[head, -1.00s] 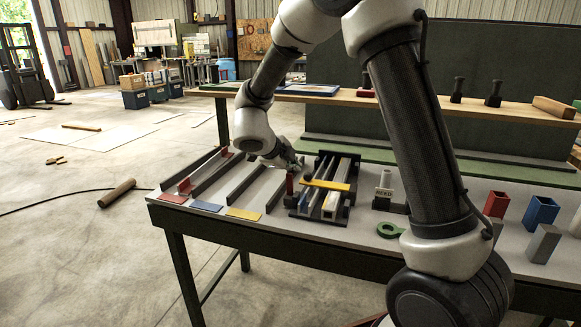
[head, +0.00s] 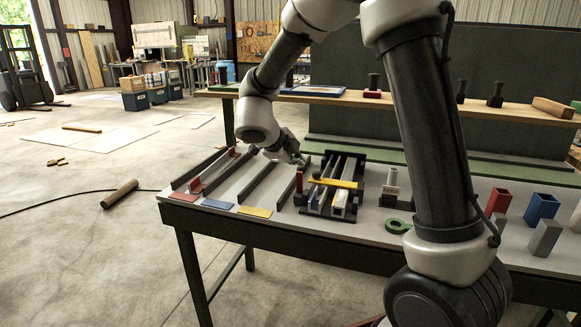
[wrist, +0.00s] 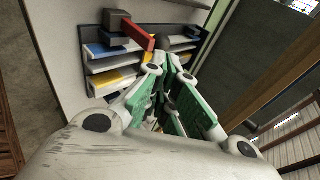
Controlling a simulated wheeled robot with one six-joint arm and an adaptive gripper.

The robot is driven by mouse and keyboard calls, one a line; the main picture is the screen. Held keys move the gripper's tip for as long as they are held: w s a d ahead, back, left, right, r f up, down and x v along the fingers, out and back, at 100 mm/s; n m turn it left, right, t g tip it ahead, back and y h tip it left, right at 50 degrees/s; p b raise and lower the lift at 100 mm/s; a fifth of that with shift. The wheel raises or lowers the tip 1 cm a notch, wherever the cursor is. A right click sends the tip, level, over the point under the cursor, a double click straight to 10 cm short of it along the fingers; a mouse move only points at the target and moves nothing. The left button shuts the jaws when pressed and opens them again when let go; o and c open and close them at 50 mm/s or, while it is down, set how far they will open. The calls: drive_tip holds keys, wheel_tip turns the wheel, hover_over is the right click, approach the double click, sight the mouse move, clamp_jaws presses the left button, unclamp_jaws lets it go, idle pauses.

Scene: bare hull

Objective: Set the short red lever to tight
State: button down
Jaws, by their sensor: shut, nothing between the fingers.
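The short red lever (wrist: 138,32) shows in the wrist view as a red bar running from a dark block (wrist: 117,22) towards my fingertips. In the head view the red lever (head: 299,181) stands at the left side of a dark fixture (head: 305,203) with pale and blue rails. A yellow bar (head: 340,184) lies across this fixture. My gripper (head: 301,160) is shut and empty, just above and beside the red lever. In the wrist view my gripper (wrist: 170,58) has its green-padded fingers closed near the lever's end. I cannot tell whether they touch it.
Dark rails stand left of the fixture on the grey table (head: 255,206), with blue (head: 218,205) and yellow (head: 254,212) plates at the front edge. A small labelled block (head: 390,190) and a green ring (head: 397,226) are to the right. A wooden shelf (head: 420,103) runs behind.

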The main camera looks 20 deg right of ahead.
drive_tip(key=w+d+r+v, duration=0.1)
drive_tip(key=v, duration=0.8)
drive_tip(key=w+a+n+t+y, duration=0.5)
drive_tip(key=w+a+n+y, duration=0.2)
drive_tip(key=a+n, duration=0.2)
drive_tip(key=s+a+r+n+g+y, duration=0.1)
drive_tip(key=s+a+n+g+y, duration=0.1)
drive_tip(key=s+n+y, duration=0.6)
drive_tip(key=s+d+n+g+h, duration=0.5)
drive_tip(key=s+d+n+h, duration=0.2)
drive_tip(key=s+d, duration=1.8)
drive_tip(key=shift+s+d+r+n+h, duration=0.3)
drive_tip(key=shift+s+n, duration=0.7)
drive_tip(key=shift+s, duration=0.4)
